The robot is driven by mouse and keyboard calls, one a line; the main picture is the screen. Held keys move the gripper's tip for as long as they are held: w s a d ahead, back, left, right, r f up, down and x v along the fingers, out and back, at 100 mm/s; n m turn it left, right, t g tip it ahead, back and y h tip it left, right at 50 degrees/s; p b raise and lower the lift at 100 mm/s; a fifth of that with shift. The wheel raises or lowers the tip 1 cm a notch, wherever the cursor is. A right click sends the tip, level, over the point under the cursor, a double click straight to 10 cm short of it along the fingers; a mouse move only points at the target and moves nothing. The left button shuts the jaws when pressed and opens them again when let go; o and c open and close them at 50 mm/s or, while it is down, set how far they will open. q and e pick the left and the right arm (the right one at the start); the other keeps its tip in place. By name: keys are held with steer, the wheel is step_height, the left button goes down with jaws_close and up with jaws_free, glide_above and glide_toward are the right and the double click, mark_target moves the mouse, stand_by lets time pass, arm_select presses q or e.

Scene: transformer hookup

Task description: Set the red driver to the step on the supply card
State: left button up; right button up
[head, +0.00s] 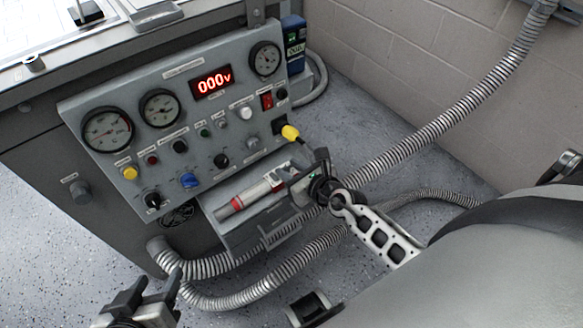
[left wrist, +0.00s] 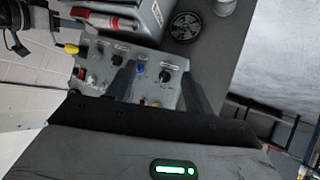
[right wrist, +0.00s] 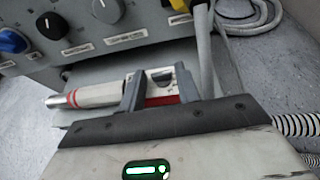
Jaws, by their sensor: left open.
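The red-banded white driver (head: 256,191) lies along the grey tray below the panel. My right gripper (head: 306,176) is at the driver's right end, fingers apart. I cannot tell whether they press on it. The driver also shows at the top of the left wrist view (left wrist: 105,18). My left gripper (head: 155,282) is open and empty, low at the left, away from the driver. I cannot identify a supply card.
The sloped panel (head: 225,110) has gauges, knobs and a red display (head: 212,82) reading 000v. A yellow plug (head: 290,132) sits near my right gripper. A blue box (head: 293,45) stands behind the panel. Ribbed hoses (head: 235,297) cross the floor in front and to the right.

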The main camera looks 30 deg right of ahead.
arm_select(q)
steer(key=shift+t, duration=0.6)
steer(key=r+p, duration=0.2)
steer(key=r, duration=0.1)
steer(key=a+r, duration=0.1)
steer(key=r, duration=0.1)
steer(key=shift+s+p, duration=0.25)
steer(key=shift+p, duration=0.15)
arm_select(e)
steer(key=v, duration=1.6)
arm_select(q)
steer(key=shift+w+f, duration=0.1)
steer(key=shift+a, duration=0.1)
